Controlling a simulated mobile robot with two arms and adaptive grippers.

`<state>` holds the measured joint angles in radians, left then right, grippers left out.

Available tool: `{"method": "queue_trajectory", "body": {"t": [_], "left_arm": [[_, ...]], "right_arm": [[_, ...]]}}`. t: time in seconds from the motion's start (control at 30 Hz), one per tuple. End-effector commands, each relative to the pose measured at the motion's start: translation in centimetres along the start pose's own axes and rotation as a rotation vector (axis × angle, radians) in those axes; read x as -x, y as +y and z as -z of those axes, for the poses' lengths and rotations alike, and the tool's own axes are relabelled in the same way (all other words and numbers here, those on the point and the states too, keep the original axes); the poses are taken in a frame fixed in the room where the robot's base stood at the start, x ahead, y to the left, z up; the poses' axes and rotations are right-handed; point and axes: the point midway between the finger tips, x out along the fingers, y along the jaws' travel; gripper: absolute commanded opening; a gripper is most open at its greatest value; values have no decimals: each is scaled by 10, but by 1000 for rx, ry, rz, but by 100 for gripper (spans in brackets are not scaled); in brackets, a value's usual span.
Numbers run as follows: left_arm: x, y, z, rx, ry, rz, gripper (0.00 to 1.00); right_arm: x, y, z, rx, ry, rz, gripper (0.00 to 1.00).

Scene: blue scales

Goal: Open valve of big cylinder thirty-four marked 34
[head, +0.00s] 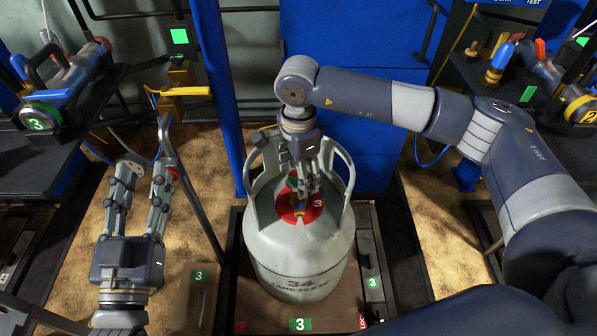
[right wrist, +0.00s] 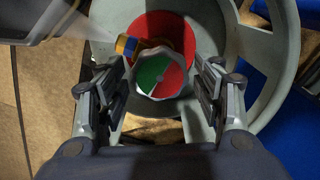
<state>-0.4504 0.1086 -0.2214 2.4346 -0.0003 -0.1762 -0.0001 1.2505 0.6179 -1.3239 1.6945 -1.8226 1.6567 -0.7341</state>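The big cylinder (head: 300,255) is grey-green, marked 34, and stands upright on a low platform at the centre of the head view. Its collar (head: 341,178) rises around the top. In the right wrist view the valve knob (right wrist: 161,74) is a grey scalloped wheel with a green and red face, above a red disc (right wrist: 172,28). My right gripper (head: 304,190) points down inside the collar over the valve. Its fingers (right wrist: 163,100) are apart on both sides of the knob, with gaps visible. My left gripper (head: 145,170) is open and empty, left of the cylinder.
A green 3 label (head: 300,324) marks the platform front. A blue post (head: 218,90) stands behind left. A yellow-handled valve (head: 185,91) is at the back left. Side benches hold tools, including one labelled 3 (head: 38,123) and one labelled 2 (head: 585,110).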

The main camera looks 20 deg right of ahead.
Motion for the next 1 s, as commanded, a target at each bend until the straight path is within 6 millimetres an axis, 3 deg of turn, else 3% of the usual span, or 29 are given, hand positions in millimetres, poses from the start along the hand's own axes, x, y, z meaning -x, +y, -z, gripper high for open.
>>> {"method": "queue_trajectory", "body": {"t": [0.47, 1.0], "left_arm": [[0, 0, 0, 1, -2, -1, 40], [0, 0, 0, 0, -2, 0, 40]], "right_arm": [[9, -1, 0, -1, 0, 2, 72], [108, -1, 0, -1, 0, 2, 72]]}}
